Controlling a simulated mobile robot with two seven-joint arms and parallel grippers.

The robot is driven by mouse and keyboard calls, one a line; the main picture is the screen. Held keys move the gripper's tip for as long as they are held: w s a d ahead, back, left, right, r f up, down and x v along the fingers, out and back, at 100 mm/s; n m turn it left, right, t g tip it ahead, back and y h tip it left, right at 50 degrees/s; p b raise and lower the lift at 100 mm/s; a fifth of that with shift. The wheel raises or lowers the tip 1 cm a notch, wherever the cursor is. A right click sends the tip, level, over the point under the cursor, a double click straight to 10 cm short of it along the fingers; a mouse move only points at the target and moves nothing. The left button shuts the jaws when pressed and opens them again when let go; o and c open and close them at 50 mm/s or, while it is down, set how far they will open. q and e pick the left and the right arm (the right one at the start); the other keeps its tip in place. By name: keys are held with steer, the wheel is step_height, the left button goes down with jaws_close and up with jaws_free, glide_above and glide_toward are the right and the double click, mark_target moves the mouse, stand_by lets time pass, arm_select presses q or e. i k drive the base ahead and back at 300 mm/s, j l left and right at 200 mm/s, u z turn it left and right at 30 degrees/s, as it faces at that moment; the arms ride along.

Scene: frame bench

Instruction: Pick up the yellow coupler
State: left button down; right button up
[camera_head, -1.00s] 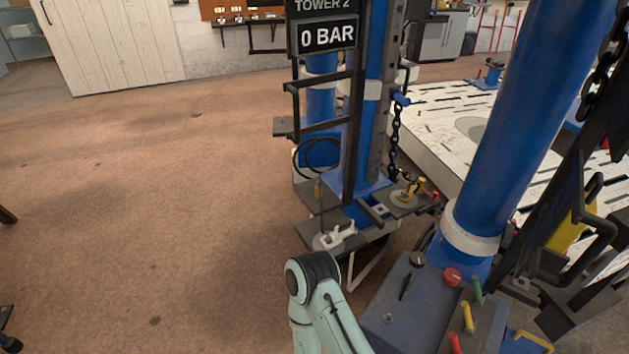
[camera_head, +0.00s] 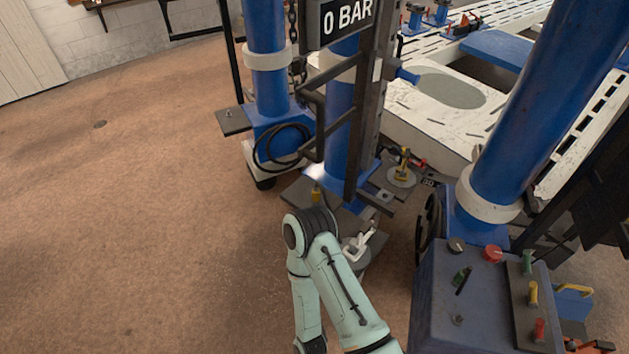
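A small yellow upright piece (camera_head: 403,163), which looks like the yellow coupler, stands on a round grey plate (camera_head: 401,179) at the foot of the blue tower, right of the tower post.
A blue-grey control box (camera_head: 460,295) with red, green and yellow levers stands at bottom right. A thick blue column (camera_head: 540,100) rises behind it. A white slotted frame bench (camera_head: 440,130) lies behind. Open floor (camera_head: 130,220) is at left.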

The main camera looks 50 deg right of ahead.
mark_target(316, 191)
steer(key=i+z, duration=0.4)
steer(key=i+j+z, duration=0.15)
steer(key=i+z, duration=0.2)
steer(key=i+j+z, duration=0.25)
steer(key=z, duration=0.15)
steer(key=i+j+z, duration=0.15)
steer(key=z, duration=0.25)
steer(key=i+j+z, duration=0.55)
steer(key=z, duration=0.25)
steer(key=i+j+z, duration=0.6)
steer(key=i+j, duration=0.15)
steer(key=i, duration=0.1)
